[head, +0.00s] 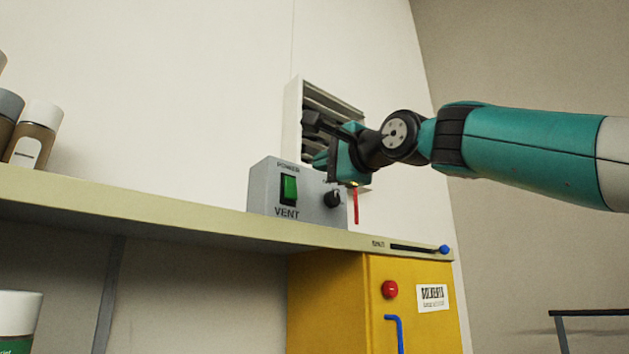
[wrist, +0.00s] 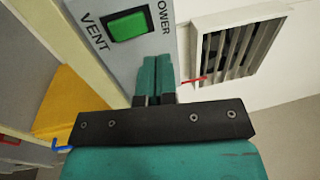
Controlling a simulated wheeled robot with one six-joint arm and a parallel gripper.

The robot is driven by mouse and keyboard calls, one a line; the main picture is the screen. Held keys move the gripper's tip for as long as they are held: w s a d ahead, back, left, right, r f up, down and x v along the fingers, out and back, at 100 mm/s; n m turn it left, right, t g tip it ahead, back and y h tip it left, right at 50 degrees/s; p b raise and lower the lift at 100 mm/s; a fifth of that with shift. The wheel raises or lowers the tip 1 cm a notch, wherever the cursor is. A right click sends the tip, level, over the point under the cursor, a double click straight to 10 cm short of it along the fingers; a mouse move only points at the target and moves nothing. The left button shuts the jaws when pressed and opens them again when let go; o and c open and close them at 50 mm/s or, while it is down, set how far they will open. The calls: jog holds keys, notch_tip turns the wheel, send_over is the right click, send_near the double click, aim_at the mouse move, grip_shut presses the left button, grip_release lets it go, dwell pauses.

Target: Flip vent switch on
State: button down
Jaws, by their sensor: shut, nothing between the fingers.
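The vent box (head: 262,205) is a grey box on the shelf, marked POWER and VENT. Its green rocker switch (head: 289,188) sits on the front face, left of a dark knob (head: 332,199). In the wrist view the green switch (wrist: 129,25) is at the top, between the two labels, and looks bright green. I cannot tell its rocker position. My gripper (head: 320,160) is by the box's upper right corner, right of the switch and apart from it. In the wrist view its teal fingers (wrist: 157,70) are together and empty, and the knob is not visible.
A slatted wall vent (head: 316,95) is behind my gripper. A red strip (head: 356,206) shows right of the box. Bottles (head: 35,135) stand on the shelf (head: 150,217) at left. Below is a yellow cabinet (head: 340,300) with a red button (head: 390,289) and a blue handle (head: 395,330).

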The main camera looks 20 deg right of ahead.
jog(key=s+d+r+b, duration=0.1)
jog(key=s+d, duration=0.1)
jog(key=s, duration=0.5)
jog(key=shift+d+b, duration=0.35)
jog(key=shift+b, duration=0.05)
jog(key=shift+f, duration=0.1)
jog(key=a+f+n+g+b, duration=0.2)
jog(key=f+n+g, duration=0.1)
jog(key=f, duration=0.9)
jog(key=w+a+f+n+g+b, duration=0.1)
jog(key=a+f+n+g+b, duration=0.2)
jog(key=f, duration=1)
jog(key=a+f+n+g+b, duration=0.2)
jog(key=f+n+g, duration=0.15)
jog(key=f, duration=0.85)
jog(key=s+f+n+g+b, duration=0.1)
jog(key=s+f+n+g, duration=0.2)
jog(key=s+f, duration=0.3)
jog(key=s+a+f+n+g+h+b, duration=0.1)
jog(key=s+f+n, duration=0.4)
jog(key=f, duration=0.9)
jog(key=s+a+f+n+g+h+b, duration=0.1)
jog(key=s+f+n+g, duration=0.3)
jog(key=s+f, duration=0.4)
notch_tip(320, 180, down, 3)
jog(key=shift+s+f+g+b, duration=0.1)
jog(key=shift+s+g+b, duration=0.15)
jog(key=shift+g+b, duration=0.5)
